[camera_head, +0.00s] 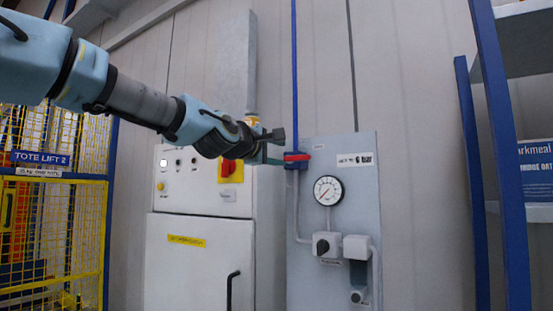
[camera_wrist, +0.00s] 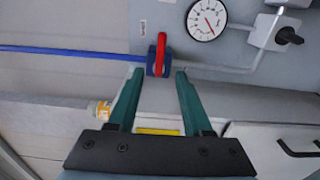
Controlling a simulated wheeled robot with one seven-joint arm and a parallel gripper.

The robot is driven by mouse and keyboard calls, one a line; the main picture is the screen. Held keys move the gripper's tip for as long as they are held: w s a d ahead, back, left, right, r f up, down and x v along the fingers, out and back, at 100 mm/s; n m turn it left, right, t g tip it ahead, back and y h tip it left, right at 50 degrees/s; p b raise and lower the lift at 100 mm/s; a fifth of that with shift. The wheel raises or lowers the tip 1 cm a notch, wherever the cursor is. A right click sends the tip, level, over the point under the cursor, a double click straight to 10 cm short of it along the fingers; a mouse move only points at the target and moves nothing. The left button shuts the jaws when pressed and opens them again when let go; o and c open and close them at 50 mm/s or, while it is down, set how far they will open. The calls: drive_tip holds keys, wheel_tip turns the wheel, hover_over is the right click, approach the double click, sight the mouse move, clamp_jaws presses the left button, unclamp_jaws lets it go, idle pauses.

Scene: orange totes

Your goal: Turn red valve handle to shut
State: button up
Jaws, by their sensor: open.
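The red valve handle (camera_head: 297,156) sits on a blue valve body at the lower end of a vertical blue pipe (camera_head: 295,70). The handle lies crosswise to the pipe. My gripper (camera_head: 277,148) reaches in from the left, close to the handle. In the wrist view, the red handle (camera_wrist: 161,50) and blue valve body (camera_wrist: 159,66) appear just beyond and between the open green fingertips of my gripper (camera_wrist: 158,73). The space between the fingers is empty. I cannot tell how far the tips are from the handle in depth.
A pressure gauge (camera_head: 328,190) and a grey box with a black knob (camera_head: 323,246) are on the grey panel (camera_head: 365,200) below the valve. A control cabinet (camera_head: 200,265) with a red and yellow switch (camera_head: 230,170) stands left. Blue rack posts (camera_head: 500,130) stand right.

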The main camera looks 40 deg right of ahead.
drive_tip(key=shift+s+a, duration=0.15)
drive_tip(key=shift+a, duration=0.25)
idle(0.4)
